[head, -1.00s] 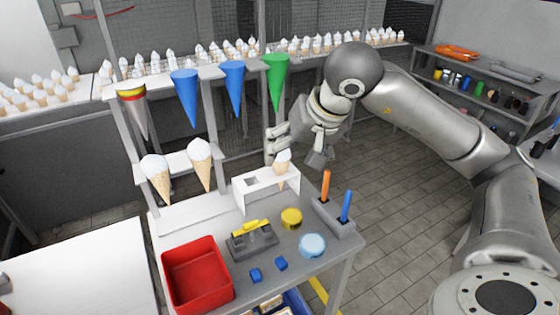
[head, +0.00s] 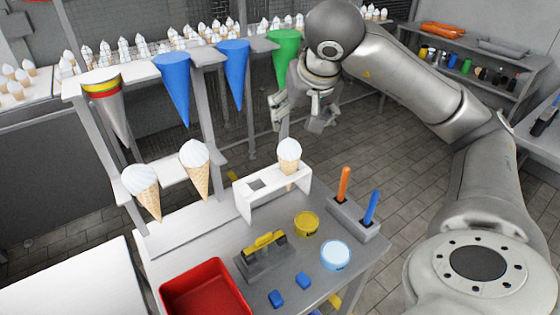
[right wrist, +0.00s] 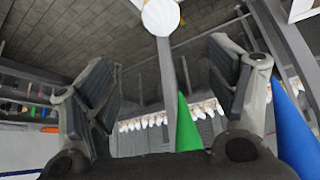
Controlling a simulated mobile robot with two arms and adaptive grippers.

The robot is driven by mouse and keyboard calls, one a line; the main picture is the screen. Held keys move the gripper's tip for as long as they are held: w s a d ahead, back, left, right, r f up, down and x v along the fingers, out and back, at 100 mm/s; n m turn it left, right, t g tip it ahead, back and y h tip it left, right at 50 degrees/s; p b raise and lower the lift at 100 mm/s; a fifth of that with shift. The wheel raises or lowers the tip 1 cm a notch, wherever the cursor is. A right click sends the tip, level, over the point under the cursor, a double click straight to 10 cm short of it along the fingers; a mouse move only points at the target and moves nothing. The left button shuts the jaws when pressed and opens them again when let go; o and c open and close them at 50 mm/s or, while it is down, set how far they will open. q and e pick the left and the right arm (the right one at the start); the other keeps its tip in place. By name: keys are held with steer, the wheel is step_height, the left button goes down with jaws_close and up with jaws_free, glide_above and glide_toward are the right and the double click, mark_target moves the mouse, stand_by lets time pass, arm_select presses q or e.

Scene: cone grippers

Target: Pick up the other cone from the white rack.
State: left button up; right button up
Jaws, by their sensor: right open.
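The white rack (head: 244,205) stands on the grey table and holds one ice-cream cone (head: 289,155), upright at its right end. The opening at the rack's left end is empty. My right gripper (head: 300,117) is open and empty, above and beyond this cone in the head view, apart from it. In the right wrist view, my open fingers (right wrist: 163,85) have nothing between them. A white rounded cone top (right wrist: 161,17) shows at that view's upper edge; I cannot tell surely which cone it is. My left gripper is not in view.
Two ice-cream cones (head: 195,170) sit in a shelf at left. Blue and green hanging cones (head: 286,55) line the upper rail near my right gripper. A red bin (head: 206,290), a yellow tub (head: 306,223) and upright orange and blue handles (head: 343,184) occupy the table.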

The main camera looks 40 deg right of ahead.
steer(key=b, duration=0.4)
glide_toward(294, 149)
steer(key=f, duration=0.1)
steer(key=b+x, duration=0.1)
steer(key=x, duration=0.6)
steer(key=shift+w+d+r, duration=0.1)
steer(key=shift+w+r, duration=0.05)
steer(key=x, duration=0.5)
steer(key=shift+w+f, duration=0.2)
steer(key=shift+w, duration=0.25)
steer(key=c, duration=0.9)
